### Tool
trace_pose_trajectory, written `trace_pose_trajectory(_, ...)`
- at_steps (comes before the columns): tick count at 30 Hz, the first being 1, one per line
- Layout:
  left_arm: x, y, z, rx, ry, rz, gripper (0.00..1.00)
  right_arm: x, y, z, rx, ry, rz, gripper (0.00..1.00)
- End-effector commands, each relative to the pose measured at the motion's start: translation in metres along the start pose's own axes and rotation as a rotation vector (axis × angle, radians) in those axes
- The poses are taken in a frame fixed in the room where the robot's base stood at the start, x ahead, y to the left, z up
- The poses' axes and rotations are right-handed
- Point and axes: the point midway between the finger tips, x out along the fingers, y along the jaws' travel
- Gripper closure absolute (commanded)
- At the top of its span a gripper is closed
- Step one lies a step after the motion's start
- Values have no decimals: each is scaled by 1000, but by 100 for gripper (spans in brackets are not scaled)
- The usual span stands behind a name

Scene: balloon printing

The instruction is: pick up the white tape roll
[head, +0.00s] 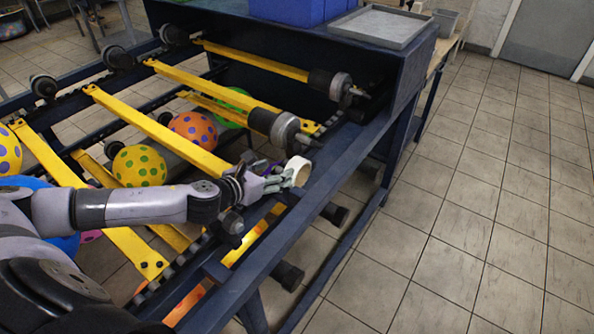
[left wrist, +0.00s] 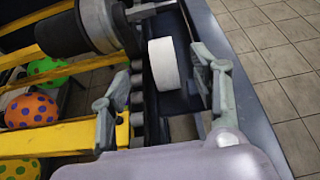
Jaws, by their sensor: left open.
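The white tape roll (head: 301,171) stands on edge on the dark blue rail of the machine. In the left wrist view the tape roll (left wrist: 163,64) sits just ahead of and between my finger ends, with a gap visible on each side. My left gripper (head: 281,178) is open at the roll's left side in the head view. In the left wrist view both fingers of the left gripper (left wrist: 160,72) are spread wide, with nothing held. My right gripper is not in view.
The machine has yellow bars (head: 140,112) and a roller with a silver end (head: 284,130) close beyond the tape roll. Spotted balloons (head: 139,166) lie below the bars. A grey tray (head: 384,26) and blue bins (head: 290,9) sit on top. The tiled floor at right is clear.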

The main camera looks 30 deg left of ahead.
Motion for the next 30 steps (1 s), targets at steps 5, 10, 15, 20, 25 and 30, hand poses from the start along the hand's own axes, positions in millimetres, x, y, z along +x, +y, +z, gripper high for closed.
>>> trace_pose_trajectory(5, 34, 0, 3, -3, -3, 2, 43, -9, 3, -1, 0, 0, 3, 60)
trace_pose_trajectory(10, 58, 0, 2, -2, -2, 2, 43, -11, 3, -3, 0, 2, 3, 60)
trace_pose_trajectory(15, 67, 0, 0, 0, 0, 0, 43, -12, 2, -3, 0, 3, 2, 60)
trace_pose_trajectory(20, 80, -1, 1, -2, 0, 1, 43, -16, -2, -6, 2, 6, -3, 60)
trace_pose_trajectory(25, 103, -2, 1, -3, 0, 2, 43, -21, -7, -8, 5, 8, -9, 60)
trace_pose_trajectory(30, 117, -2, 1, -1, 0, 2, 43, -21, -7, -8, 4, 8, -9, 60)
